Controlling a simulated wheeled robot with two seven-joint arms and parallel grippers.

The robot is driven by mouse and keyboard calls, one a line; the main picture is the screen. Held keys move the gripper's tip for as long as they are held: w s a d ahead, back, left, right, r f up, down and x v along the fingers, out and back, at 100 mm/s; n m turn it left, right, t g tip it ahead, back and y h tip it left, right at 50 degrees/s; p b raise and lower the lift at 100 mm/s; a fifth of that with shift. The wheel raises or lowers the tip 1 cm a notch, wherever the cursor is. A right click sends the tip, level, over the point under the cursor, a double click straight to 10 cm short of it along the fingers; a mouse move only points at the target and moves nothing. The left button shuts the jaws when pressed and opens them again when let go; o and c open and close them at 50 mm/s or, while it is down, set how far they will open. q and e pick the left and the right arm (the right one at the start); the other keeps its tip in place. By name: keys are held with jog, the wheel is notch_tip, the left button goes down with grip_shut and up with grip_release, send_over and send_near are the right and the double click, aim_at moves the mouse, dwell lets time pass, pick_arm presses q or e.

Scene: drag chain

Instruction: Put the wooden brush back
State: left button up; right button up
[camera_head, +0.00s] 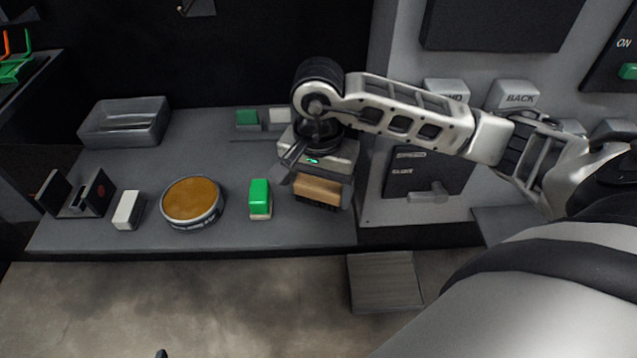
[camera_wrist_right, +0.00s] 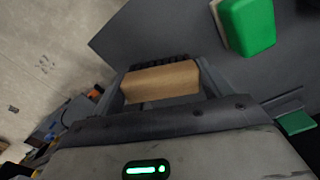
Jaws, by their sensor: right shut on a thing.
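The wooden brush (camera_head: 318,189) has a light wooden block and dark bristles. My right gripper (camera_head: 318,180) is shut on it at the right end of the grey table, close above or at the tabletop; I cannot tell if the bristles touch it. In the right wrist view the brush (camera_wrist_right: 161,80) lies between the two fingers (camera_wrist_right: 160,85), with the dark bristles on its far side. My left gripper is not in view.
A green-topped block (camera_head: 260,197) stands just left of the brush. Further left are a round tin (camera_head: 192,203), a white block (camera_head: 128,210), a dark holder (camera_head: 78,195) and a grey tray (camera_head: 124,122). Green (camera_head: 247,118) and white (camera_head: 279,116) pieces lie behind. A panel with buttons (camera_head: 517,95) stands right.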

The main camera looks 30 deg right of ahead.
aim_at(319, 185)
jog(key=shift+f, duration=0.1)
jog(key=shift+f, duration=0.15)
jog(key=o, duration=1)
jog(key=shift+r, duration=0.3)
jog(key=shift+w+r, duration=0.1)
jog(key=shift+r, duration=0.3)
notch_tip(319, 185, up, 11)
